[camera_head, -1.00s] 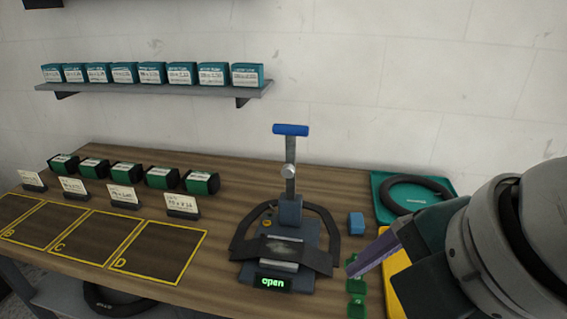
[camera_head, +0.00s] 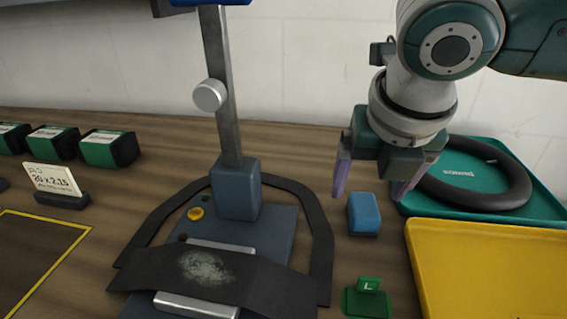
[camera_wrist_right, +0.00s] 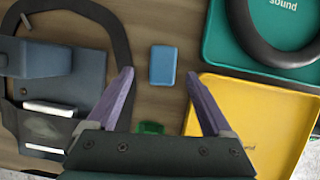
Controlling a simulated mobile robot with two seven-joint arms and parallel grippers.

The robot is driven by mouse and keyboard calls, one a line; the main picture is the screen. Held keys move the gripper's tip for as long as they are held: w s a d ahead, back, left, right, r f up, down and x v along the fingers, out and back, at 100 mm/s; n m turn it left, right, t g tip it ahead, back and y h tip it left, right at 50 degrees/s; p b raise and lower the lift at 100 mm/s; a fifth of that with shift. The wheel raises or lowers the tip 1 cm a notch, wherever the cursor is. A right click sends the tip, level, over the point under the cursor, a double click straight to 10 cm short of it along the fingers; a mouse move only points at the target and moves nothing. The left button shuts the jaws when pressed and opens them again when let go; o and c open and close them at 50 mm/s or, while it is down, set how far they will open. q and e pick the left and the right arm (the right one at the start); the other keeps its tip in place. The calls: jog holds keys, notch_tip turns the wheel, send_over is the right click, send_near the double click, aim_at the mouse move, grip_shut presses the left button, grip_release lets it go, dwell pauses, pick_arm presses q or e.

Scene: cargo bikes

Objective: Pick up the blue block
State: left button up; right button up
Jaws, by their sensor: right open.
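The blue block (camera_head: 364,213) stands on the wooden bench, between the dark clamp stand and the trays. My right gripper (camera_head: 372,190) is open and empty, pointing down, with its purple fingers above and behind the block in the head view. In the right wrist view the block (camera_wrist_right: 163,65) lies ahead of the gap between the open fingertips (camera_wrist_right: 158,80), apart from both fingers. My left gripper is in neither view.
A teal tray (camera_head: 545,205) holds a black ring. A yellow tray (camera_head: 480,270) lies in front of it. A green L marker (camera_head: 367,300) stands near the block. The clamp stand (camera_head: 236,190) with a black strap is to the left.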

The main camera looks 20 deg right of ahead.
aim_at(365, 204)
jog(key=x, duration=0.3)
jog(key=b+x, duration=0.1)
jog(key=x, duration=0.1)
jog(key=shift+d+f, duration=0.25)
jog(key=shift+f, duration=0.15)
grip_shut()
dwell(0.4)
